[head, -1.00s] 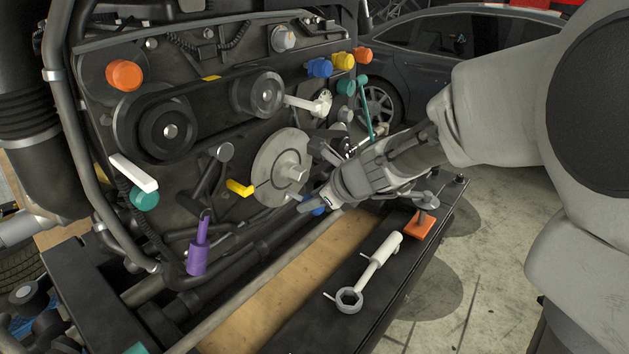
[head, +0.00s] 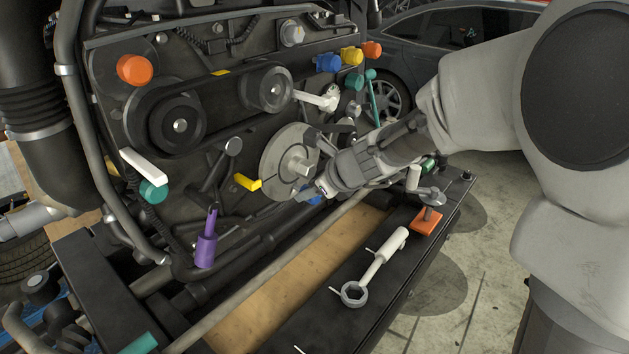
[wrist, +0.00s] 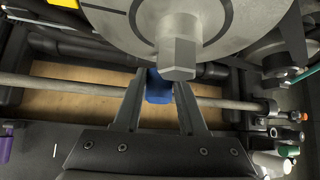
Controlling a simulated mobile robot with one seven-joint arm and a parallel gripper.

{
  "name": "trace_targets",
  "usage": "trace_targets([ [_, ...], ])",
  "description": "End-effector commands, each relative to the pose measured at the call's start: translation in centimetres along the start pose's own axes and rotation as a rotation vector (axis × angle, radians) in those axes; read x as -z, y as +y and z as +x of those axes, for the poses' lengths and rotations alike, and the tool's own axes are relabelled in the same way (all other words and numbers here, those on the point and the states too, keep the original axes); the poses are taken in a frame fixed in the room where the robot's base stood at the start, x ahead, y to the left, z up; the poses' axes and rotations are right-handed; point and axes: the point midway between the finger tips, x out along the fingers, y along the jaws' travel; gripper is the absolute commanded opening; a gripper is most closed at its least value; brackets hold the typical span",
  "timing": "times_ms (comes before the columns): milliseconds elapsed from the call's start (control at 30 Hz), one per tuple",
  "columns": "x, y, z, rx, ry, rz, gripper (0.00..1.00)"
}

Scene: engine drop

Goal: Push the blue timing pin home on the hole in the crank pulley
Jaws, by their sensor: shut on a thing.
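The crank pulley (head: 281,160) is a grey metal disc low on the engine front, with a hex bolt (head: 302,168) at its centre. In the wrist view the pulley (wrist: 225,28) fills the top, with the hex bolt (wrist: 178,58) hanging over the fingers. The blue timing pin (wrist: 158,88) lies between my gripper's fingers (wrist: 157,95), and they are shut on it just below the pulley. In the head view my gripper (head: 306,194) is at the pulley's lower right, mostly covering the pin (head: 314,196). The pulley's hole and the pin's tip are hidden.
A yellow tab (head: 247,182) sits at the pulley's left edge. A purple tool (head: 206,243) stands at lower left. A white-handled ring wrench (head: 377,262) and an orange block (head: 426,221) lie on the black rail. A grey bar (wrist: 75,87) runs below the pulley.

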Motion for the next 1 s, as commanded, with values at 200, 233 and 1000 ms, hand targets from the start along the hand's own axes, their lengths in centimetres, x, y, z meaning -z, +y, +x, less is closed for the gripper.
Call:
trace_targets([
  [200,-0.40,-0.01,0.40,0.000,0.001,0.000,0.00],
  [233,-0.45,-0.01,0.46,0.000,0.001,0.000,0.00],
  [1000,-0.86,-0.03,0.69,0.000,0.001,0.000,0.76],
])
